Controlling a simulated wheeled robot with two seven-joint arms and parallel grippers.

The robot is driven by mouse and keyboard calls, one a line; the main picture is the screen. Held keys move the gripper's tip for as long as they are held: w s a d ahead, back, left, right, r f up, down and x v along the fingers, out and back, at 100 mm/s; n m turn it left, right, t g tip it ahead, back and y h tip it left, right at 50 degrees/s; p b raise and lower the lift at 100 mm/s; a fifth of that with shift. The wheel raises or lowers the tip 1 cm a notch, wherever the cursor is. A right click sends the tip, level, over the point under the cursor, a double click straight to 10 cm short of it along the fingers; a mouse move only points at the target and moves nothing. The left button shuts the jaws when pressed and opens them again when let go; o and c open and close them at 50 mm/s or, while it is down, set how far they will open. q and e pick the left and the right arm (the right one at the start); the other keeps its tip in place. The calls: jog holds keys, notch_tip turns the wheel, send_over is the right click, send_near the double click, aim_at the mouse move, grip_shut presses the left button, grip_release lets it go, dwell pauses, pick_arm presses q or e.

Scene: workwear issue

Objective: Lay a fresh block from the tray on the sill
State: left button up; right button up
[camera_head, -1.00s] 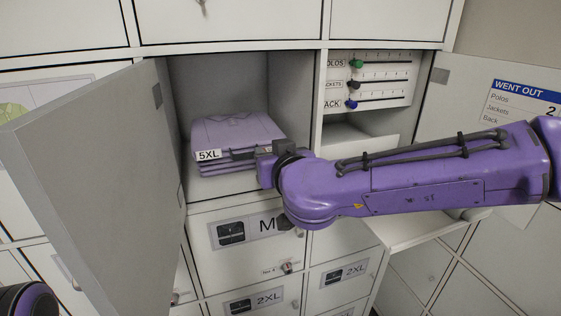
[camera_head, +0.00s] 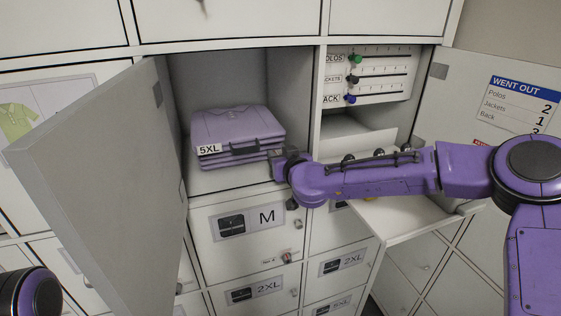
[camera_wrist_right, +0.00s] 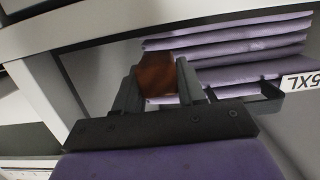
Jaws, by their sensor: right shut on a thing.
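My right gripper (camera_head: 280,166) is at the right front of the open 5XL compartment, beside the folded purple stack. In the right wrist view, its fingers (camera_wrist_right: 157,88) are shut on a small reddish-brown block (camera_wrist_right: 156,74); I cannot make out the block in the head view. The compartment's front sill (camera_head: 225,191) shows below the stack. A pull-out white surface (camera_head: 405,222), possibly the tray, is at the right, partly hidden by my right arm. My left gripper is out of view; only part of my left arm shows at the lower left.
The purple stack (camera_head: 237,126) carries a 5XL label and a dark handle-like bar (camera_head: 245,149) at its front. An open grey door (camera_head: 105,185) stands left of the compartment. A slider panel (camera_head: 372,77) is at the right, and another open door (camera_head: 453,105) stands beyond it.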

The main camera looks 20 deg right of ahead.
notch_tip(320, 180, down, 2)
jog(key=shift+s+a+f, duration=0.1)
jog(key=shift+f, duration=0.05)
jog(key=o, duration=1)
jog(key=shift+r, duration=0.2)
jog(key=s, duration=0.4)
jog(key=s+r+b, duration=0.1)
jog(key=s, duration=0.2)
jog(key=s+r+b, duration=0.1)
jog(key=s, duration=0.3)
jog(key=shift+s+d+r, duration=0.2)
jog(key=shift+s+d, duration=0.05)
jog(key=shift+s, duration=0.1)
